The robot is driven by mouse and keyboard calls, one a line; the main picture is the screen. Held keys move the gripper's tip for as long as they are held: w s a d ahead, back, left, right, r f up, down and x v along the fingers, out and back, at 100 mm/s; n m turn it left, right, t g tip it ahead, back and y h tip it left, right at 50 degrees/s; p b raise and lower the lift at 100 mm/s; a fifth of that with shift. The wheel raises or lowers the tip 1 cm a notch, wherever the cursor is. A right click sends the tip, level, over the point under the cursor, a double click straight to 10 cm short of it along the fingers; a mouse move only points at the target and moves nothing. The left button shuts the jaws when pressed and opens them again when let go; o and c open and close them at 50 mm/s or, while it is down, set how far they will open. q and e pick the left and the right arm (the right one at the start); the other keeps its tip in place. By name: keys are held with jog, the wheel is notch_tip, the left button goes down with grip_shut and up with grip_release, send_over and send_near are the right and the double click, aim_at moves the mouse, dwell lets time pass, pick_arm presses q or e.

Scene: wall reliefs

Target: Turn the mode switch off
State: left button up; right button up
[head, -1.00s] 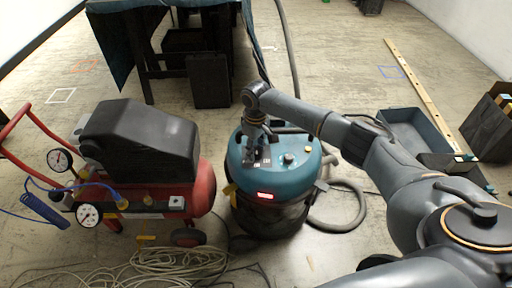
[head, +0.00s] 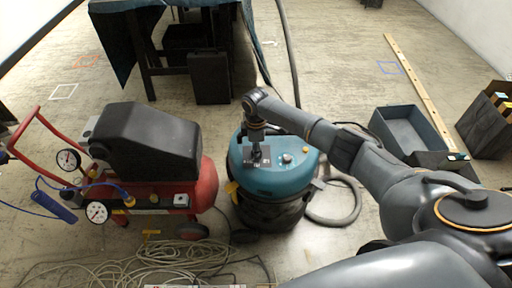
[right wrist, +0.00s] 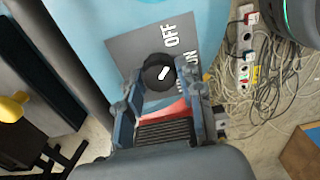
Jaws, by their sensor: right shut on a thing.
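The mode switch (right wrist: 158,72) is a round black knob with a white mark, on a grey plate with white OFF and ON lettering. The mark slants toward the OFF lettering. The switch sits on top of the teal vacuum (head: 272,180), where my gripper mostly hides it in the head view. My right gripper (head: 257,153) reaches down onto the vacuum's top. In the right wrist view its fingers (right wrist: 163,88) are on both sides of the knob, shut on it. No red light shows on the vacuum's front. My left gripper is not in view.
A red compressor (head: 200,190) with gauges stands left of the vacuum. Coiled cables (head: 170,262) lie on the floor in front. A grey open bin (head: 410,130) is at the right, and a draped table (head: 125,45) stands behind.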

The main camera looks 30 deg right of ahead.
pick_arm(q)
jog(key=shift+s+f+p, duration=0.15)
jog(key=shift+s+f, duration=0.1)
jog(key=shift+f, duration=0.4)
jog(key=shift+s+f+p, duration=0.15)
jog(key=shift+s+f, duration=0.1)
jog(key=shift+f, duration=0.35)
pick_arm(e)
jog(key=shift+n, duration=1.6)
jog(key=o, duration=1.2)
jog(key=shift+r, duration=0.1)
notch_tip(320, 180, up, 12)
jog(key=shift+f, duration=0.1)
